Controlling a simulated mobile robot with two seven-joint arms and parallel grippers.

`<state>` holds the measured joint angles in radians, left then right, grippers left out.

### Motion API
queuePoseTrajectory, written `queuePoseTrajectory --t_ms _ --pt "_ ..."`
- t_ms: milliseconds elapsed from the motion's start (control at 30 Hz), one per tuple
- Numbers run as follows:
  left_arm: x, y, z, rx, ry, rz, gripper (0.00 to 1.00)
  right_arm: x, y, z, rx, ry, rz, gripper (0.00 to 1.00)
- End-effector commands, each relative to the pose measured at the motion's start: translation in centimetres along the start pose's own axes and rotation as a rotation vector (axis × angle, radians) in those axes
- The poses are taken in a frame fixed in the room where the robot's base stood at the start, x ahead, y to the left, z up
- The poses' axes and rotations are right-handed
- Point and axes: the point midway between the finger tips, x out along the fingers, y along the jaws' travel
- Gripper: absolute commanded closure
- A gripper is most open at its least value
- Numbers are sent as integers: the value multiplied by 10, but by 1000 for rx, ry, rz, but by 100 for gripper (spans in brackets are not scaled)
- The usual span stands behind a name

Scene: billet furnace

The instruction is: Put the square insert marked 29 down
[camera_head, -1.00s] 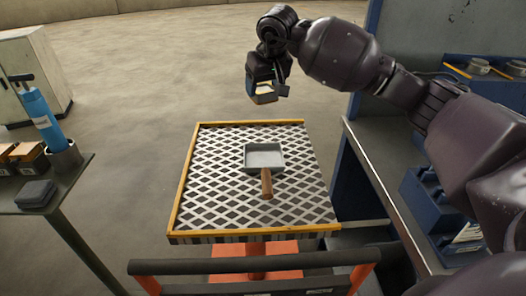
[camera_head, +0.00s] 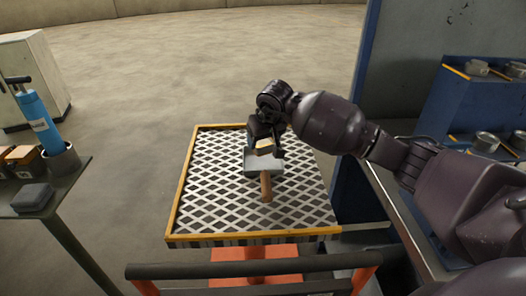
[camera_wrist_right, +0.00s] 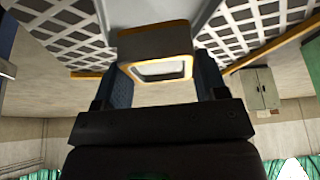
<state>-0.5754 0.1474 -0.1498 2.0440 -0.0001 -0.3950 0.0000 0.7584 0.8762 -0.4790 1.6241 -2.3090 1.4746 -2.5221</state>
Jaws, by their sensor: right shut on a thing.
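My right gripper (camera_head: 265,150) is shut on the square insert (camera_head: 265,147), a small block with a tan, yellow-edged face. It is above the back part of a grey square pan with a wooden handle (camera_head: 266,186), which lies on the lattice-topped cart. In the right wrist view the insert (camera_wrist_right: 155,45) sits between the two fingers, and a grey surface, likely the pan (camera_wrist_right: 170,12), is close beyond it. Whether the insert touches the pan cannot be told. No number is readable on the insert. My left gripper is out of view.
The cart top (camera_head: 215,205) has a raised yellow rim and is otherwise bare.

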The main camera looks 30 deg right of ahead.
Motion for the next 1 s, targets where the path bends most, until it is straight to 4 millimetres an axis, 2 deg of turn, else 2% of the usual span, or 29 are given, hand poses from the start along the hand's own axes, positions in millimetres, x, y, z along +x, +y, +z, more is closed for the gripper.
queuePoseTrajectory --t_ms 167,467,867,900,1000 --pt "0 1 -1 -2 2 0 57 6 0 2 1 4 -1 96" --pt "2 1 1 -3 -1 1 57 37 0 15 2 4 -1 96" --pt "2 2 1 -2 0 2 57 41 0 16 0 5 1 96" --pt "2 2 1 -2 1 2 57 42 0 18 0 0 2 31" --pt "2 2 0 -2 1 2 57 42 0 18 0 1 1 16"
